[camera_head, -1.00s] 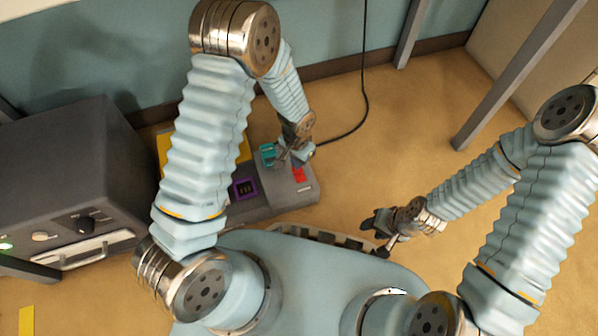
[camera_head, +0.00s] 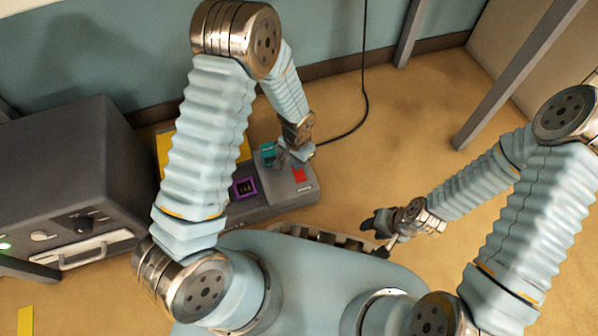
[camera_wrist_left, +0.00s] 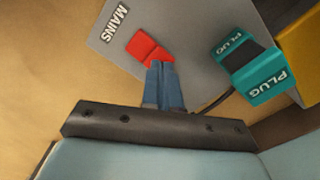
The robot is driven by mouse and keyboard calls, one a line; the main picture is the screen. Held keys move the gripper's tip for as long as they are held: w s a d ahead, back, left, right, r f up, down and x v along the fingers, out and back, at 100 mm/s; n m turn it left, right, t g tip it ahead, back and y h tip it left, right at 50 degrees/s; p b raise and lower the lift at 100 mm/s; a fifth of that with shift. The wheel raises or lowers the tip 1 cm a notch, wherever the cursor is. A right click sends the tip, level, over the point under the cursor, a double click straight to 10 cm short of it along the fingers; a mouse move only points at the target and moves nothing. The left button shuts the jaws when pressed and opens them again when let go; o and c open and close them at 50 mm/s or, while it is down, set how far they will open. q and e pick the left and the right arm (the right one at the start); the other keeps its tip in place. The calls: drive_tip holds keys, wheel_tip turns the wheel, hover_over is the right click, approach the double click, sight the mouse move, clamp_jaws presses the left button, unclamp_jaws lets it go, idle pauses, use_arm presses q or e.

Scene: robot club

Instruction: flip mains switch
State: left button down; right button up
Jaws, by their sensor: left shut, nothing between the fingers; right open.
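The red mains switch (camera_head: 299,175) sits at the right end of a grey panel (camera_head: 275,203). In the left wrist view the red rocker (camera_wrist_left: 148,48) lies beside a plate reading MAINS (camera_wrist_left: 116,23). My left gripper (camera_head: 284,160) is over the panel beside the switch, its fingers shut with nothing between them. In the left wrist view its fingertips (camera_wrist_left: 160,66) are right at the rocker's lower right edge; I cannot tell whether they touch it. My right gripper (camera_head: 377,229) is open and empty, well to the right of the panel.
A teal plug (camera_wrist_left: 248,65) labelled PLUG sits on the panel close to my left fingers, with a black cable (camera_head: 362,105) running back. A purple-framed socket (camera_head: 244,188) is further left. A grey box (camera_head: 70,170) stands at the left. Open tan surface lies right.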

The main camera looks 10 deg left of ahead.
use_arm(q)
drive_tip(key=shift+f+b, duration=0.3)
drive_tip(key=shift+f, duration=0.3)
drive_tip(key=shift+r, duration=0.2)
drive_tip(key=shift+r+p, duration=2.45)
drive_tip(key=shift+r, duration=0.95)
